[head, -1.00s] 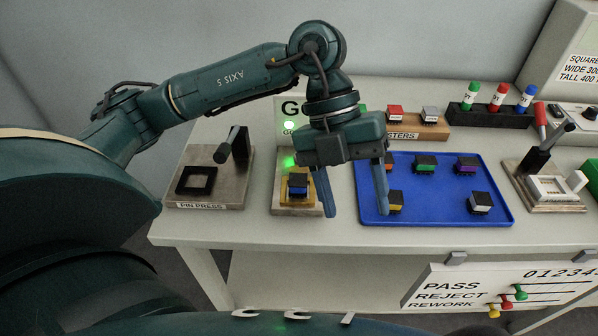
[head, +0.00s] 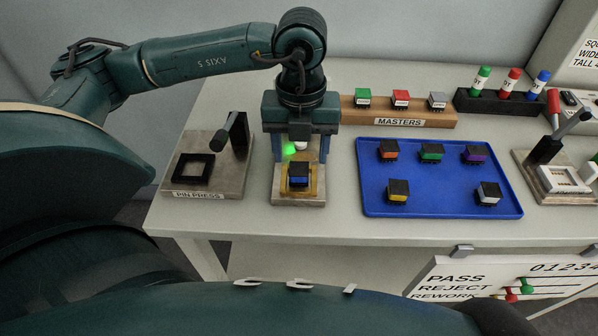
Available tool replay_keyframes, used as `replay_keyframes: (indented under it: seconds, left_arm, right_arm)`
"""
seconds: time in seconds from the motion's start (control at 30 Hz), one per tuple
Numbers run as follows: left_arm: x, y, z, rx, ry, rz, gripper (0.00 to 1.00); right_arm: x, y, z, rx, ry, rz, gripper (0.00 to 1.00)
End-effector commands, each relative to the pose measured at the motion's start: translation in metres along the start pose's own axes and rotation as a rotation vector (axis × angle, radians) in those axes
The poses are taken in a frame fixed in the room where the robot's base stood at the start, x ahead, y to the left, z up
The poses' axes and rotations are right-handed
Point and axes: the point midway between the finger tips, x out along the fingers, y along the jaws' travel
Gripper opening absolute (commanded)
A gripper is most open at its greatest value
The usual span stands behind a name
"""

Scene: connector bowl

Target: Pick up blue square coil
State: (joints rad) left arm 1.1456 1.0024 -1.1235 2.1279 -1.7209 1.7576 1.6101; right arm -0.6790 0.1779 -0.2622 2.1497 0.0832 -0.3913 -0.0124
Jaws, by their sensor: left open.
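The blue square coil (head: 299,180) has a black top and a blue band. It sits on the gold plate of a small test stand (head: 312,203), left of the blue tray. My left gripper (head: 300,157) is open, pointing down over the rear part of this stand. Its two fingers are apart, one to each side. In the picture they are just above and behind the coil, and nothing shows between them but a green light and part of the stand. I cannot tell whether the fingers touch anything. My right gripper is not in view.
A blue tray (head: 440,206) with several other coils stands to the right. A pin press (head: 208,190) stands close on the left. A wooden masters block (head: 399,122) with three coloured coils is behind. A black marker holder (head: 497,104) and a lever fixture (head: 562,182) are farther right.

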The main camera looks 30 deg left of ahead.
Motion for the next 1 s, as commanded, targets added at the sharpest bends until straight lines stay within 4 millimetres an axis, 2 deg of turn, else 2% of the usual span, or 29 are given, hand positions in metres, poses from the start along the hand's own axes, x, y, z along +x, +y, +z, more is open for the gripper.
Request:
replay_keyframes:
  seconds: [0.2, 0.3, 0.57, 1.0]
  left_arm:
    - [0.033, 0.003, 0.002, -0.001, 0.003, 0.003, 0.58]
    - [0.043, 0.003, 0.002, -0.001, 0.003, 0.002, 0.58]
    - [0.046, 0.003, 0.002, 0.000, 0.001, 0.000, 0.58]
    - [0.046, 0.003, 0.002, 0.000, 0.001, 0.000, 0.24]
  right_arm:
    - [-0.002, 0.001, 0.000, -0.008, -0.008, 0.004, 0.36]
    - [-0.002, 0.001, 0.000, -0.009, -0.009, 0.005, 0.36]
    - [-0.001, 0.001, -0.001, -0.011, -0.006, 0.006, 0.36]
    - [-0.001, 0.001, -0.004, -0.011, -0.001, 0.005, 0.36]
